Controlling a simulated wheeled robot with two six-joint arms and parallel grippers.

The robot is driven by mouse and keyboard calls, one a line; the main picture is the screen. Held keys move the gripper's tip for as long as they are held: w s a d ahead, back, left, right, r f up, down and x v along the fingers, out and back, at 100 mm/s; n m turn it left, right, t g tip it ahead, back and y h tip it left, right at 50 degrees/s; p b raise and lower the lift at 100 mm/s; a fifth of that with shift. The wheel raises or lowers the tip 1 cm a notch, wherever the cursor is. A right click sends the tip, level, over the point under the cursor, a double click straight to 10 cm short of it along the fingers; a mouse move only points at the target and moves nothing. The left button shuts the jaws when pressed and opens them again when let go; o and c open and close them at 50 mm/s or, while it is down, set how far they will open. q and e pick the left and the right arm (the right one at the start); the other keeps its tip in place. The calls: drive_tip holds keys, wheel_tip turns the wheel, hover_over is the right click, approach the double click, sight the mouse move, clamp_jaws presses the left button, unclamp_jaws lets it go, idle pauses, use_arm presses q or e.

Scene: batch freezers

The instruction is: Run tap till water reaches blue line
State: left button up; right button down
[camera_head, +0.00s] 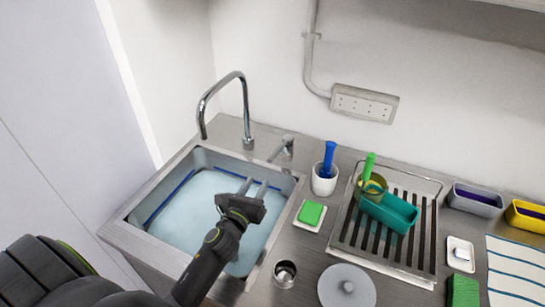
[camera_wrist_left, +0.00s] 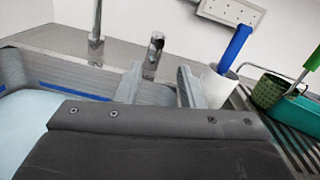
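The steel sink (camera_head: 130,236) holds pale blue water (camera_head: 190,215). A dark blue line (camera_head: 170,197) runs along its inner wall, and the water surface lies close below it. The curved tap spout (camera_head: 245,105) stands behind the sink; no stream shows under it. The tap lever (camera_head: 286,147) stands right of the spout, and also shows in the left wrist view (camera_wrist_left: 155,46). My left gripper (camera_head: 254,187) is open and empty over the sink's right part, short of the lever. In the left wrist view its fingers (camera_wrist_left: 159,88) are apart, with the lever beyond them. My right gripper is not in view.
A white cup (camera_head: 324,183) with a blue-handled tool and a green sponge (camera_head: 311,212) on a dish stand right of the sink. A drying rack (camera_head: 345,238) holds a teal tray and green cup. A steel cup (camera_head: 285,274) and round lid (camera_head: 346,288) sit in front.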

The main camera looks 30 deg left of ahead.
sight(273, 155)
use_arm(q)
drive_tip(key=w, duration=0.4)
drive_tip(key=w+a+b, duration=0.1)
drive_tip(key=w, duration=0.3)
drive_tip(key=w+b, duration=0.1)
drive_tip(key=w, duration=0.4)
drive_tip(key=shift+a+f, duration=0.15)
drive_tip(key=shift+f, duration=0.05)
drive_tip(key=shift+r, duration=0.1)
clamp_jaws()
